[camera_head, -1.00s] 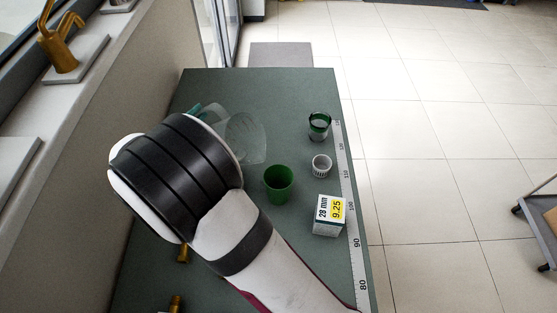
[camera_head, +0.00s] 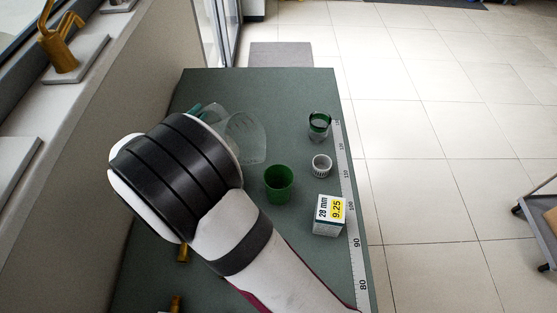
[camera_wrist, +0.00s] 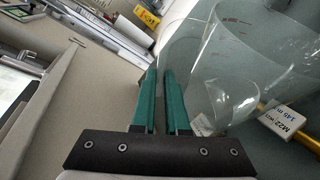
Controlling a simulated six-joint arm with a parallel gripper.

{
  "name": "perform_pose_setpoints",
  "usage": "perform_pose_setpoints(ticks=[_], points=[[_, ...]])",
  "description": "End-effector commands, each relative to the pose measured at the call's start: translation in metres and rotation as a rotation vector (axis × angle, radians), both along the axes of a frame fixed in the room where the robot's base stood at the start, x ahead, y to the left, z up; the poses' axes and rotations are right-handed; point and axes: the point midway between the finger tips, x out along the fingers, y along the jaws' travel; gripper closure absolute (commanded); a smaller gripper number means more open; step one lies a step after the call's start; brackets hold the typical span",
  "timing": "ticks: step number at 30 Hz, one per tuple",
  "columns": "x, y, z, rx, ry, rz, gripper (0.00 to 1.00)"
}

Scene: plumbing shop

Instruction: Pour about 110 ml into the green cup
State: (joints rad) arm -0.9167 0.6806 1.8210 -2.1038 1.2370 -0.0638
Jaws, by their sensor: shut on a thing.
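The green cup (camera_head: 279,184) stands upright on the dark green bench; its inside looks empty of anything I can make out. A clear jug (camera_head: 246,138) is beyond and left of the cup, apart from it, and looks tilted. Its clear wall with red marks (camera_wrist: 240,35) fills the upper right of the wrist view. My gripper (camera_wrist: 160,75) has its green fingers close together beside the jug and is shut on it; the exact grip point is unclear. In the head view my arm hides most of the gripper. I cannot tell the liquid level in the jug.
A green-rimmed glass (camera_head: 319,126), a small white ribbed cap (camera_head: 321,166) and a 28 mm box (camera_head: 329,215) stand along the right side by a ruler strip (camera_head: 352,215). Brass fittings (camera_head: 183,253) lie near the left front. A wall borders the left; the far bench is clear.

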Motion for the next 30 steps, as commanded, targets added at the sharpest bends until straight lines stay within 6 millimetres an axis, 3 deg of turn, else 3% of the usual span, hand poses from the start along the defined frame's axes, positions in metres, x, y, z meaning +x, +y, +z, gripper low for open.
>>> perform_pose_setpoints(ticks=[8,13,23,30], points=[[0.0,0.001,0.001,-0.007,0.003,0.001,1.0],[0.005,0.01,0.005,-0.1,0.051,0.013,1.0],[0.027,0.046,-0.033,-0.494,0.236,0.025,1.0],[0.035,0.056,-0.069,-0.744,0.356,0.019,1.0]])
